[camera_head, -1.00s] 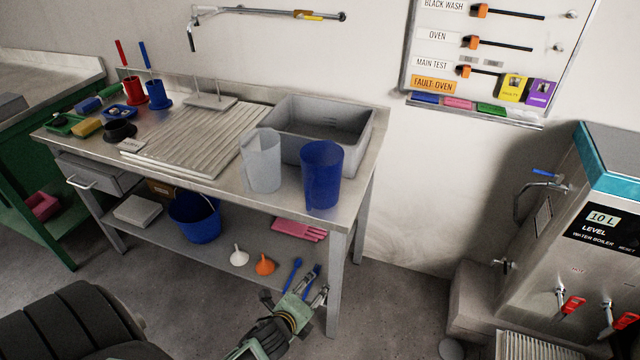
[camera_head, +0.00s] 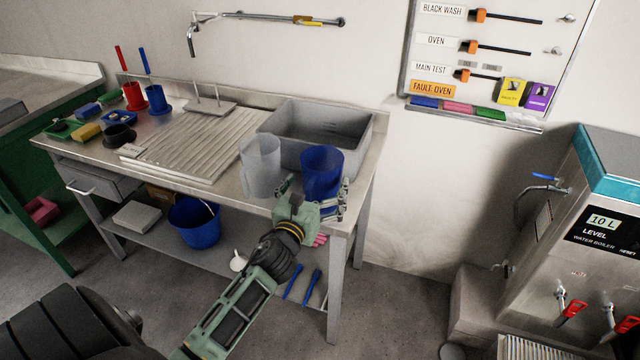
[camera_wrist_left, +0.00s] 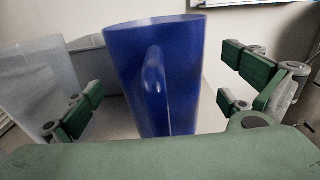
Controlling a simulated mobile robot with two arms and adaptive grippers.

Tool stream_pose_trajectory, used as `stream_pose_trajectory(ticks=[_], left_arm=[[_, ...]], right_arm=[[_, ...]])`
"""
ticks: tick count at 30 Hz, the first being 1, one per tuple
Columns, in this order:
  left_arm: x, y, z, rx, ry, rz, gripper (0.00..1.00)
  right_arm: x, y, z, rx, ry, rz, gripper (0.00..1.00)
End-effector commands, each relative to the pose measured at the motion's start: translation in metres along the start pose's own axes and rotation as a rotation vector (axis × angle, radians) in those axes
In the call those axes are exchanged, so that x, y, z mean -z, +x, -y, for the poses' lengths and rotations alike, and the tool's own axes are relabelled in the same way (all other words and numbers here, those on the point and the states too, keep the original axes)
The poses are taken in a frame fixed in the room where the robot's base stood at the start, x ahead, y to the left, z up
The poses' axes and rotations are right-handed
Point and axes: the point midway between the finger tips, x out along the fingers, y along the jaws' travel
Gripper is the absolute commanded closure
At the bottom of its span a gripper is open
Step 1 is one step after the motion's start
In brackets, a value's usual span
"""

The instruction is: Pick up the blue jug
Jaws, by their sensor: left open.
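The blue jug (camera_head: 321,168) stands upright at the front right of the steel bench, in front of the grey sink. In the left wrist view the blue jug (camera_wrist_left: 152,75) is between my finger pairs, its handle towards the camera. My left gripper (camera_head: 314,192) is open at the jug's near side. The fingers also show in the left wrist view (camera_wrist_left: 160,105), one set on each side with visible gaps to the jug. The jug's lower part is hidden by the gripper. My right gripper is not in view.
A clear grey jug (camera_head: 261,166) stands just left of the blue jug and close to my left fingers. The grey sink (camera_head: 340,127) is behind both. The bench's right edge is close. A blue bucket (camera_head: 194,222) stands on the lower shelf.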

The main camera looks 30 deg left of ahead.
Motion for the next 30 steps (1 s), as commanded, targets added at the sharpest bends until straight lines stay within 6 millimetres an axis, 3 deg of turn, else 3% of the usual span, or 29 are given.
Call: stream_pose_trajectory(ticks=[4, 12, 30], left_arm=[[0.001, 0.016, 0.000, 0.000, -0.001, -0.001, 0.00], [0.001, 0.019, 0.001, 0.001, -0.002, -0.001, 0.00], [0.001, 0.018, 0.001, 0.000, -0.002, -0.002, 0.52]], right_arm=[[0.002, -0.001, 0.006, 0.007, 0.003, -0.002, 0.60], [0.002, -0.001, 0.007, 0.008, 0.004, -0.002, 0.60], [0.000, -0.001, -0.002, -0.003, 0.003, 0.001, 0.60]])
